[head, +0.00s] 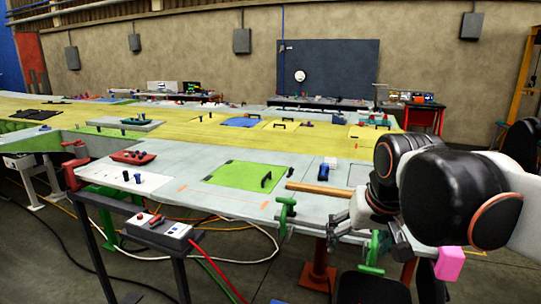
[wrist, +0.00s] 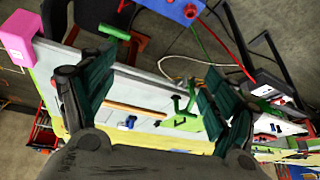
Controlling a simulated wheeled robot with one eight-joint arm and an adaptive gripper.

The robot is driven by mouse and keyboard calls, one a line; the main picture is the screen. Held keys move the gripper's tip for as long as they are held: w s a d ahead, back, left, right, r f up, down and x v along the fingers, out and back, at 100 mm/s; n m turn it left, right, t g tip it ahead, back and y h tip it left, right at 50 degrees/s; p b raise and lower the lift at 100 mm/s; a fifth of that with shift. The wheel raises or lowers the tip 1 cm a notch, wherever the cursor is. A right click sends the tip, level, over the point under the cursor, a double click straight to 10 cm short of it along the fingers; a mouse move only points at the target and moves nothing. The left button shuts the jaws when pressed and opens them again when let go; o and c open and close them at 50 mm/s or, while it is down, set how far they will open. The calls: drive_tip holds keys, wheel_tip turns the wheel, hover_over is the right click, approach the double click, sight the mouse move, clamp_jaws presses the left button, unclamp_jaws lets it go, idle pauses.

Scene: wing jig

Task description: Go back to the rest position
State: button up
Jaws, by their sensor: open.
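My gripper (wrist: 160,70) is open and empty, with its two dark green ribbed fingers wide apart in the wrist view. In the head view my arm comes in from the right, and the grey wrist end (head: 362,212) hangs over the near right edge of the grey table (head: 240,200).
Green clamps (head: 287,214) grip the near table edge. A pink block (head: 449,264) is close below my arm. A green panel (head: 240,175) and a wooden bar (head: 318,188) lie on the table. A control box (head: 158,230) stands in front; cables cross the floor.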

drive_tip(key=s+d+f+n+t+b, duration=0.1)
drive_tip(key=s+d+f+t+b, duration=0.1)
drive_tip(key=s+f, duration=1)
drive_tip(key=shift+f+b, duration=0.4)
drive_tip(key=shift+b, duration=0.05)
drive_tip(key=shift+d, duration=0.1)
